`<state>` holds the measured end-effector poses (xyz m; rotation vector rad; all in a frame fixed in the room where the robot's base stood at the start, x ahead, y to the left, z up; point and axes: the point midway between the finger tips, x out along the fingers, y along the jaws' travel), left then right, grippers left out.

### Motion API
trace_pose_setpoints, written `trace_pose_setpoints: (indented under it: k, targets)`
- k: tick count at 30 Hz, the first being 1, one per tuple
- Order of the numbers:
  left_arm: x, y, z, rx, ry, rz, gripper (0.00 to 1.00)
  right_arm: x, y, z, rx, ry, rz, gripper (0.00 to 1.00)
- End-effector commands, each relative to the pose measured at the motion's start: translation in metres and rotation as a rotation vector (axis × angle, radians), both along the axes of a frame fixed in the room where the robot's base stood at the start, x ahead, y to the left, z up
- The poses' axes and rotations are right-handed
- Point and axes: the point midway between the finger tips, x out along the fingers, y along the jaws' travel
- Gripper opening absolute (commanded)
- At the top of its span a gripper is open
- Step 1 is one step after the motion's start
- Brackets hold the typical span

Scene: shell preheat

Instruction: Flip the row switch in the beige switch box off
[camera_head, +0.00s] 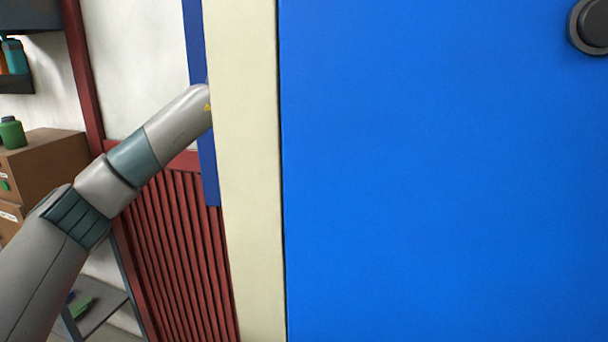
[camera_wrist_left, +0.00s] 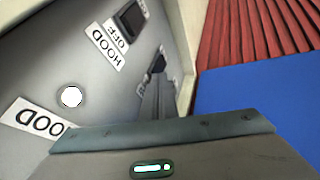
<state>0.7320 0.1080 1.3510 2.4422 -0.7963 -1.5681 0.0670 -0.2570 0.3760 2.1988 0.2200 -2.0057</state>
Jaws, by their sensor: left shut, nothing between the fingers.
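In the left wrist view, a grey switch panel (camera_wrist_left: 60,60) with a beige rim (camera_wrist_left: 172,22) fills the left side. A dark switch (camera_wrist_left: 132,15) sits near the top beside OFF and HOOD labels. A second dark switch (camera_wrist_left: 158,58) sits lower right, partly covered by my left gripper (camera_wrist_left: 156,84). The gripper is shut and empty, its fingertips at or very near this second switch; I cannot tell if they touch. Its label is not readable. In the head view my left arm passes behind a beige upright face (camera_head: 243,170), which hides the gripper. My right gripper is out of view.
A large blue panel (camera_head: 430,190) with a dark round knob (camera_head: 592,25) fills the right of the head view. A red slatted panel (camera_head: 180,250) stands behind my left arm. A brown drawer cabinet (camera_head: 45,175) is at far left.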

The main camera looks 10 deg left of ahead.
Motion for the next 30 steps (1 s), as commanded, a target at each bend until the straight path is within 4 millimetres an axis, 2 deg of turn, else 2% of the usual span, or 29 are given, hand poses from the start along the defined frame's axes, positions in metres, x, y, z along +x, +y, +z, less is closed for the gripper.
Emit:
trace_pose_setpoints:
  k: [8, 14, 20, 30]
  targets:
    - [-0.001, 0.003, 0.003, 0.001, -0.001, 0.001, 0.00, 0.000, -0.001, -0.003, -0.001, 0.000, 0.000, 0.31]
    - [-0.007, 0.013, 0.018, 0.000, -0.002, 0.003, 0.00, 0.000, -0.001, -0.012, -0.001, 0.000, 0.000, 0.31]
    - [-0.018, 0.030, 0.045, -0.001, -0.003, 0.002, 0.00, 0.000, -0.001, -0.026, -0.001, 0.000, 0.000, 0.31]
    - [-0.040, 0.064, 0.102, -0.001, -0.003, 0.004, 0.00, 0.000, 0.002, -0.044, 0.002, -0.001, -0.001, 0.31]
